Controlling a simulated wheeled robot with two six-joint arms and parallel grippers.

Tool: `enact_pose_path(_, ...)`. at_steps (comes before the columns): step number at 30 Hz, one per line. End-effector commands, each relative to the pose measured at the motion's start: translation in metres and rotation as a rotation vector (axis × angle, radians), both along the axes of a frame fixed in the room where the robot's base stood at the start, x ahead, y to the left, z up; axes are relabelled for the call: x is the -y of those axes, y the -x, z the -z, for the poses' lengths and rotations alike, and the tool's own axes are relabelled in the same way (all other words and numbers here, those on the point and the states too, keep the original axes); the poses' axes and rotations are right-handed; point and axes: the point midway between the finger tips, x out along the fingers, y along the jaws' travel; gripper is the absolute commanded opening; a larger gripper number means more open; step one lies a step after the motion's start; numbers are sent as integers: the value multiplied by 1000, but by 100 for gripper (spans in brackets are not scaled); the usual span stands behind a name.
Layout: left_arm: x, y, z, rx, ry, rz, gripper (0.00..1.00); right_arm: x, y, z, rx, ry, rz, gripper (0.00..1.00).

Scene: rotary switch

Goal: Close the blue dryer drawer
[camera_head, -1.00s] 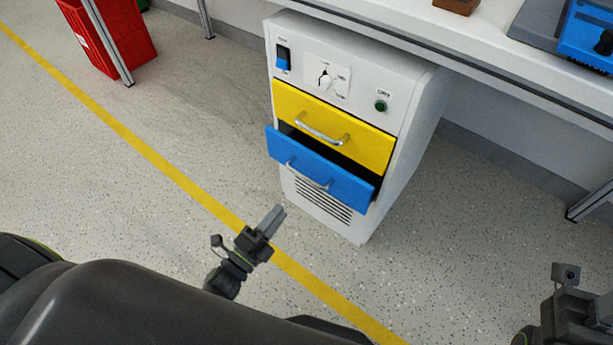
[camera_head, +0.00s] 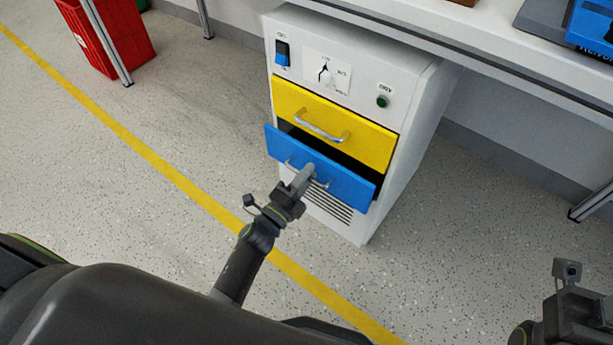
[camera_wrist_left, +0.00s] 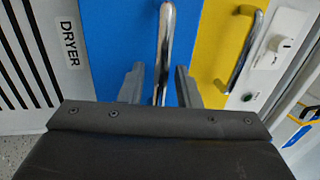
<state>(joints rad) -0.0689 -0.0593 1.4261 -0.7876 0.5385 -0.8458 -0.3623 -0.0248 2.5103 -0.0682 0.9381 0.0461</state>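The blue drawer (camera_head: 345,183) sits below the yellow drawer in the white dryer cabinet (camera_head: 400,150). It stands partly pulled out, with a dark gap above its front. Its metal handle (camera_head: 321,184) is partly hidden by my left gripper (camera_head: 303,178), which reaches the drawer front from below. In the left wrist view, my left gripper (camera_wrist_left: 160,85) has its fingers apart, with the handle (camera_wrist_left: 166,35) between them and the blue front (camera_wrist_left: 115,50) behind. My right gripper (camera_head: 575,310) is at the lower right, away from the cabinet; its fingers cannot be made out.
The yellow drawer (camera_head: 350,137) is above, with a dial (camera_head: 325,76), a blue switch (camera_head: 282,54) and a green button (camera_head: 383,101) over it. A white bench top (camera_head: 470,40) overhangs the cabinet. A red bin (camera_head: 115,40) stands far left. The floor before the cabinet is clear.

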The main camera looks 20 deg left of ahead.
Motion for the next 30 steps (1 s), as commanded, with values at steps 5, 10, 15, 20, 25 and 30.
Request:
enact_pose_path(5, 0, 0, 0, 0, 0, 0, 10, 0, 0, 0, 0, 3, -1, 36)
enact_pose_path(10, 0, 0, 0, 1, 0, 0, 0, 0, 0, 0, -1, 4, -1, 36)
enact_pose_path(15, 0, 0, 0, 1, 0, 0, 0, 0, 0, 0, -2, 5, -2, 36)
enact_pose_path(20, 6, -16, 1, 4, 1, 1, 0, -1, 0, 7, -2, 8, 2, 36)
enact_pose_path(25, 14, -38, 2, 2, 0, 2, 0, -1, -1, 12, 3, 5, 11, 36)
enact_pose_path(30, 16, -44, 0, 0, 0, 1, 0, -2, -2, 9, 19, -8, 15, 36)
